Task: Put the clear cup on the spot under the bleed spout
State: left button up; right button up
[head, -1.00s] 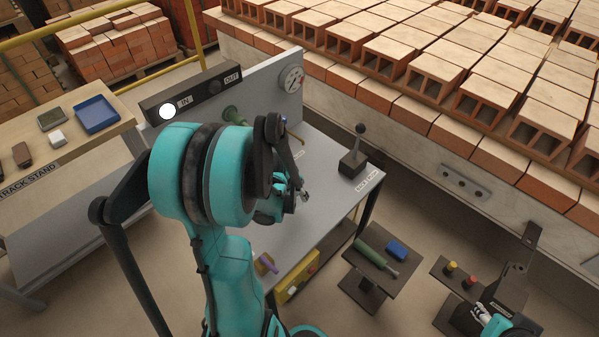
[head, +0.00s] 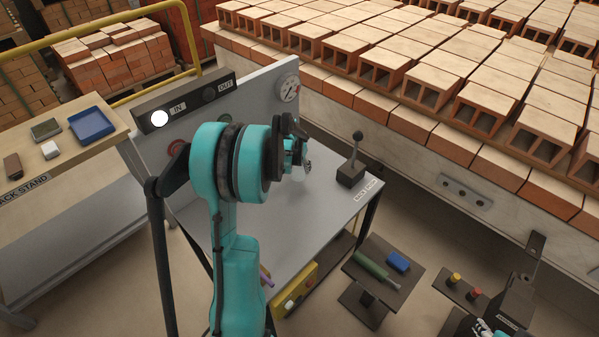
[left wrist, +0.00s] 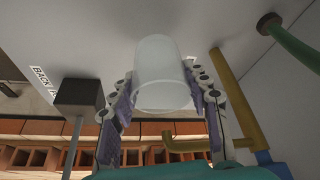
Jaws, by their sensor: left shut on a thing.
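My left gripper (left wrist: 165,100) is shut on the clear cup (left wrist: 162,75), which sits between its two fingers in the left wrist view. In the head view the left gripper (head: 300,158) is over the grey bench, with the pale cup (head: 298,173) showing faintly below it. A bent brass-yellow pipe (left wrist: 228,95), which looks like the bleed spout, stands right of the cup in the left wrist view; its short arm reaches toward the cup's rim. The spot under it is hidden. My right gripper (head: 484,328) is partly cut off at the bottom right.
A black lever box (head: 351,172) stands on the bench (head: 320,205); it also shows in the left wrist view (left wrist: 80,95). A panel with a gauge (head: 288,88) rises behind. A green handle (left wrist: 295,48) sticks out beside the pipe. Brick stacks (head: 420,85) fill the back.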

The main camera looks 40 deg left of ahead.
aim_at(300, 170)
pick_arm(q)
jog(key=shift+w+a, duration=0.1)
jog(key=shift+w, duration=0.3)
jog(key=b+x, duration=0.1)
jog(key=x, duration=0.1)
jog(key=b+x, duration=0.1)
jog(key=shift+s+f, duration=0.25)
jog(key=shift+f, duration=0.25)
jog(key=shift+r, duration=0.15)
jog(key=o, duration=1.1)
jog(key=shift+o, duration=0.2)
